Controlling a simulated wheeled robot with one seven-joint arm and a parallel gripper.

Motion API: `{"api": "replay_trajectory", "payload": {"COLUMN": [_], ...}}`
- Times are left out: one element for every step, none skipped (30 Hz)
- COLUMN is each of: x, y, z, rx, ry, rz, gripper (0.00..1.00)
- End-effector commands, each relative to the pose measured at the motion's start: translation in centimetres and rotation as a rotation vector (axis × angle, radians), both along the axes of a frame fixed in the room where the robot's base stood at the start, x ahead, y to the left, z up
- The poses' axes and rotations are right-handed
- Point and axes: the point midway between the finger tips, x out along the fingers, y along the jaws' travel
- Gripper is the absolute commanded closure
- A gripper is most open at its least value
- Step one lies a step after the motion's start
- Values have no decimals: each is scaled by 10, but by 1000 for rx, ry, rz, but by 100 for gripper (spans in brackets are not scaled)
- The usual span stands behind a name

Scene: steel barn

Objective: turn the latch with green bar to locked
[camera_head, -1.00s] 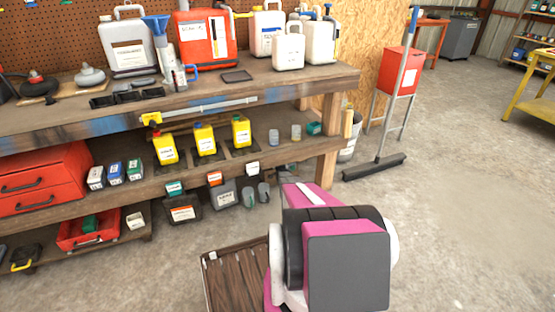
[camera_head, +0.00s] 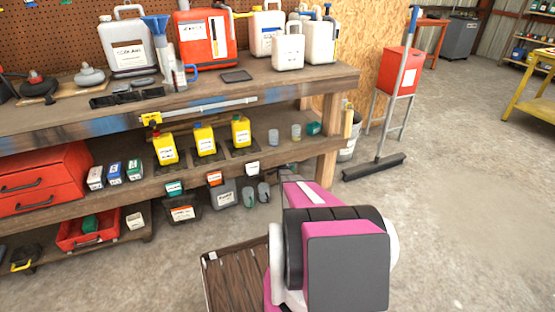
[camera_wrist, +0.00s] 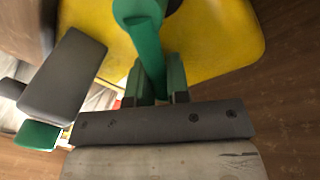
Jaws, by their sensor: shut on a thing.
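The green bar (camera_wrist: 149,45) of the latch shows in the wrist view, running down from a rounded green hub over a yellow plate (camera_wrist: 215,40). My gripper (camera_wrist: 160,88) has its two fingers closed on either side of the bar's lower end. The bar runs almost straight up and down in this view, leaning slightly. In the head view my arm's pink, white and black links cover the gripper and the latch, so neither shows there.
A dark grey block (camera_wrist: 62,75) and a green piece (camera_wrist: 37,135) lie left of the gripper in the wrist view. In the head view, a loaded workbench (camera_head: 290,82) stands ahead and a wooden slatted surface (camera_head: 235,278) lies low left of my arm.

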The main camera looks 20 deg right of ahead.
Motion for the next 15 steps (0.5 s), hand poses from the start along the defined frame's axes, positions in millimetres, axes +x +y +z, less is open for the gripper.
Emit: {"api": "replay_trajectory", "payload": {"x": [0, 0, 0, 0, 0, 0, 0, 0, 0, 0, 0, 0, 0, 0, 0], "y": [-3, -4, -6, -7, -7, -8, -9, -9, -10, -10, -10, -11, -11, -11, -11], "z": [-2, -3, -5, -5, -6, -8, -8, -9, -10, -10, -10, -11, -11, -11, -11], "rx": [41, 67, 99, 121, 142, 167, 184, 198, 214, 224, 232, 239, 242, 244, 245], "ry": [2, 3, 4, 5, 6, 7, 7, 7, 8, 9, 10, 10, 10, 10, 10], "rz": [-1, -1, -1, -1, -1, 0, -1, 0, 0, -1, -1, -1, -1, -1, -1], "gripper": [100, 100, 100, 100, 100, 100, 100, 100, 100, 100, 100, 100, 100, 100, 100]}}
